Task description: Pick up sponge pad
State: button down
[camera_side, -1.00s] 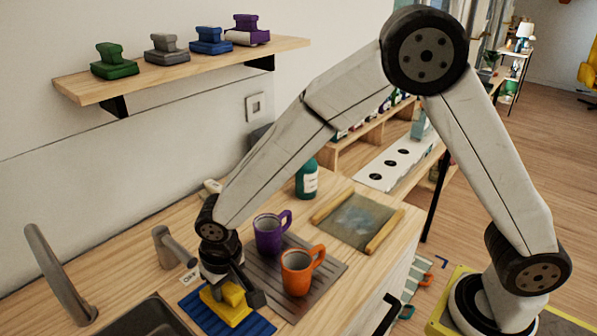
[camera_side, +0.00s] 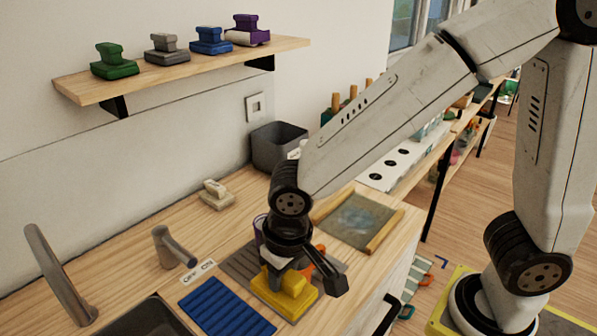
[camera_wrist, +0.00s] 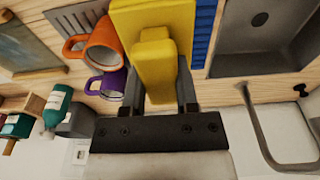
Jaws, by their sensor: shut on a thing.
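The yellow sponge pad (camera_side: 285,291) has a raised grip on a flat base. My gripper (camera_side: 300,277) is shut on the grip, and the pad is in front of the mugs in the side view. In the wrist view the sponge pad (camera_wrist: 153,60) lies between the fingers of my gripper (camera_wrist: 160,92). The side view does not clearly show how high the pad is above the counter. The blue ribbed mat (camera_side: 228,308) is bare in the side view.
The orange mug (camera_wrist: 103,45) and purple mug (camera_wrist: 108,84) stand close beside the pad. They are mostly hidden in the side view. A grey sink (camera_side: 150,318) and tap (camera_side: 60,275) are at left. Several coloured pads sit on the wall shelf (camera_side: 185,68).

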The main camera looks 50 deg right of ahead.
jog(key=shift+s+d+r, duration=0.15)
jog(key=shift+s+r, duration=0.05)
jog(key=shift+s, duration=0.2)
dwell(0.3)
jog(key=c, duration=1.2)
grip_release()
grip_shut()
jog(key=shift+w+d+f, duration=0.1)
jog(key=shift+w+d, duration=0.3)
jog(key=shift+d, duration=0.15)
jog(key=w+d+f+m, duration=0.1)
jog(key=w+d+m, duration=0.1)
jog(key=d, duration=0.8)
jog(key=w+d+f+m, duration=0.1)
jog(key=d+m, duration=0.3)
jog(key=d, duration=0.6)
jog(key=w+d+f+m+h, duration=0.1)
jog(key=w+d+f+m, duration=0.1)
jog(key=d, duration=0.8)
jog(key=shift+w+f+m, duration=0.3)
jog(key=shift+f+m, duration=0.05)
jog(key=shift+m, duration=0.15)
